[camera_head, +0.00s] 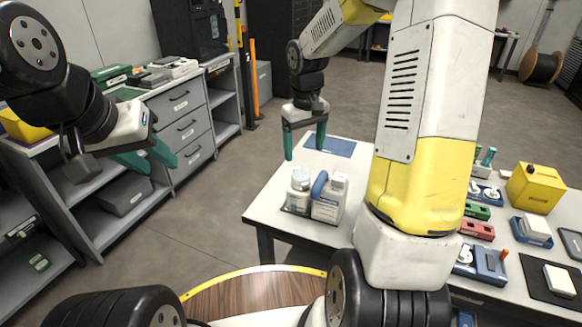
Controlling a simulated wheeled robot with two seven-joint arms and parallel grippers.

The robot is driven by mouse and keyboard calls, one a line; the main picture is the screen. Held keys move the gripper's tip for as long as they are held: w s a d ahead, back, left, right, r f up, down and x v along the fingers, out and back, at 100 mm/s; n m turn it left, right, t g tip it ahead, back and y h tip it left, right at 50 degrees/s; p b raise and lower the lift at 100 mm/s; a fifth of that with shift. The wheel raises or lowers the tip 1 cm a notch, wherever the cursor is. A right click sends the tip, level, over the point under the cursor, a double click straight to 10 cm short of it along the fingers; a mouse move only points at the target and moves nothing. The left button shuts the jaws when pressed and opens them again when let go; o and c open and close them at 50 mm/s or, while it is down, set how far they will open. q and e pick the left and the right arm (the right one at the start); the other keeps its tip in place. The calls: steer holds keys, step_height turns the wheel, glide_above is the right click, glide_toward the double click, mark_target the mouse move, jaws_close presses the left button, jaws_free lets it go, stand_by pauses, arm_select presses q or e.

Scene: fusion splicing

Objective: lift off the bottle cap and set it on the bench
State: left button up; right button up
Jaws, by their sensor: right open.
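A small white bottle (298,197) with a pale cap (300,179) stands upright in a dark holder near the left edge of the white bench (268,198). The cap appears seated on the bottle. My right gripper (305,152) has teal fingers pointing down, spread apart with nothing between them. It hangs behind the bottle in the picture, over the bench's far left corner, apart from the cap. My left gripper (163,168) is far to the left, off the bench. Its teal fingers are apart and empty.
A white container with a blue part (329,198) stands right beside the bottle. A blue mat (330,146) lies flat at the bench's far edge. A yellow box (535,188) and several small fixtures fill the right side. My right arm hides the bench's middle.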

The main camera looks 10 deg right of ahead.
glide_above(302, 175)
steer(key=shift+g, duration=0.4)
step_height(302, 175, down, 5)
steer(key=shift+r, duration=0.1)
step_height(302, 175, down, 8)
steer(key=shift+r, duration=0.1)
steer(key=shift+c, duration=0.5)
